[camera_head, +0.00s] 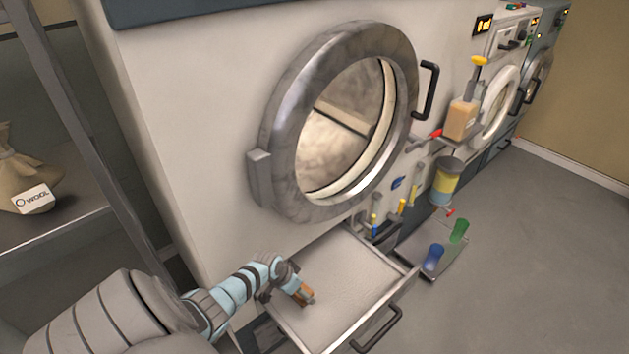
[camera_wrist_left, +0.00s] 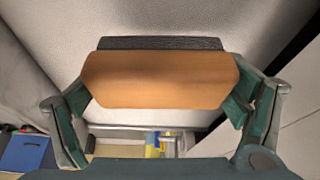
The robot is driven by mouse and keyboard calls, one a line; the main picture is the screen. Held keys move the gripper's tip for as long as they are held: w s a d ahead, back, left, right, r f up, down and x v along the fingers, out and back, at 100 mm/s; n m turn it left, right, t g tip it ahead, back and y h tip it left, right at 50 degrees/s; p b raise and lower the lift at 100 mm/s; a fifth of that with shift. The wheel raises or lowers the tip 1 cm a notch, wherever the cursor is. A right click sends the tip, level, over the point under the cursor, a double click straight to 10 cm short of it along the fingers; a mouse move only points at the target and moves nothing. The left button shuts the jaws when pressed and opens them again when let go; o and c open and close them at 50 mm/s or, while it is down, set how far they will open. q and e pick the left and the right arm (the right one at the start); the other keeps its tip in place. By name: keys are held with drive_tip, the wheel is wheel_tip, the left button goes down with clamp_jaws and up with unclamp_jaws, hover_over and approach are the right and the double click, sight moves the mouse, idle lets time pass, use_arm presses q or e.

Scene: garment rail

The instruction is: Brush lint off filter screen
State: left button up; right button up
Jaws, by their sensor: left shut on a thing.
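The filter screen (camera_head: 345,278) is a pale grey, speckled flat surface in a pulled-out drawer low on the large machine. My left gripper (camera_head: 297,290) is over its left part, shut on a brush with an orange-brown wooden body (camera_head: 304,293). In the left wrist view the brush (camera_wrist_left: 160,80) spans between both fingers, with a dark bristle strip (camera_wrist_left: 160,43) along its far side against the pale screen. I cannot tell whether the bristles touch the screen. Separate lint is not clear. My right gripper is not in view.
The drawer has a dark handle (camera_head: 382,328) at its front. A round machine door (camera_head: 275,130) stands above it. To the right, a low tray (camera_head: 440,262) holds a blue cup (camera_head: 433,257) and a green cup (camera_head: 459,231). A wool sack (camera_head: 25,170) sits on a left shelf. Floor at right is clear.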

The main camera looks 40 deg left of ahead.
use_arm(q)
drive_tip(key=shift+r+p, duration=1.75)
drive_tip(key=shift+r, duration=0.4)
